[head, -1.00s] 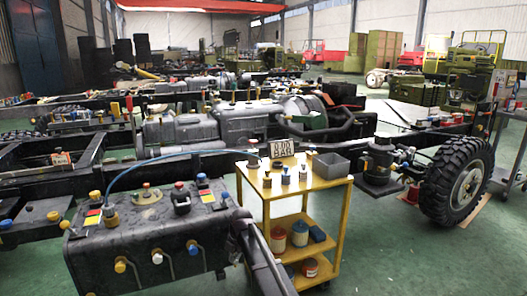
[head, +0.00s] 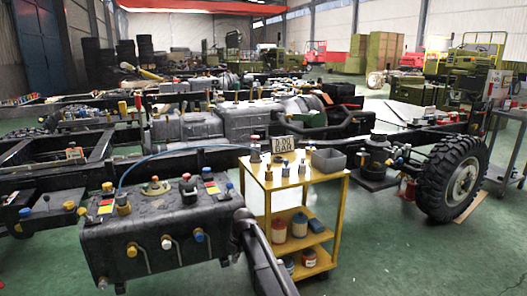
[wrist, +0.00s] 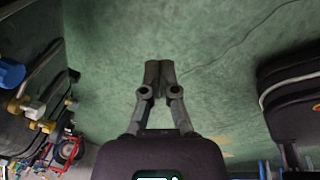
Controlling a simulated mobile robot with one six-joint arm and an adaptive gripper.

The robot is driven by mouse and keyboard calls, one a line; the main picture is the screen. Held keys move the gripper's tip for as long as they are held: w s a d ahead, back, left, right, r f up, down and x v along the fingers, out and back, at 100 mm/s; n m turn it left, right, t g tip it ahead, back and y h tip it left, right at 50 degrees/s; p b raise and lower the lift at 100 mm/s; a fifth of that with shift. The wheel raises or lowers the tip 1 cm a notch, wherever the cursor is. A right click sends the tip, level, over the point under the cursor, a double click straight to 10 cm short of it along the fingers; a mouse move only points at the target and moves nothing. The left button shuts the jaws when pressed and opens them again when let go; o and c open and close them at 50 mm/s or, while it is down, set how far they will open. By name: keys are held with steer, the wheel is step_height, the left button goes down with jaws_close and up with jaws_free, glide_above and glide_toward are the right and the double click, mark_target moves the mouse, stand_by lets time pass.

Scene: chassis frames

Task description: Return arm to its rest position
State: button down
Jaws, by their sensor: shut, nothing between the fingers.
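My gripper (wrist: 159,72) shows in the wrist view with its two fingers together and nothing between them. Below it in that view is bare green floor. In the head view, a dark link of my arm (head: 262,258) rises from the bottom edge, between the black tank and the yellow cart. I cannot make out the gripper itself in the head view.
The black tank (head: 150,232) with coloured caps stands left of my arm; its valves (wrist: 35,95) show at left in the wrist view. The yellow cart (head: 258,190) stands close on the right. A large wheel (head: 455,180) is further right. Green floor (head: 430,260) is open at lower right.

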steer(key=s+d+r+m+h+p, duration=0.1)
steer(key=s+d+m+h+p, duration=0.15)
steer(key=s+d+m, duration=2.4)
step_height(320, 180, up, 38)
steer(key=w+d+m+p, duration=0.1)
steer(key=m+p, duration=0.1)
steer(key=p, duration=3.5)
steer(key=shift+w+g, duration=0.25)
steer(key=shift+g, duration=0.05)
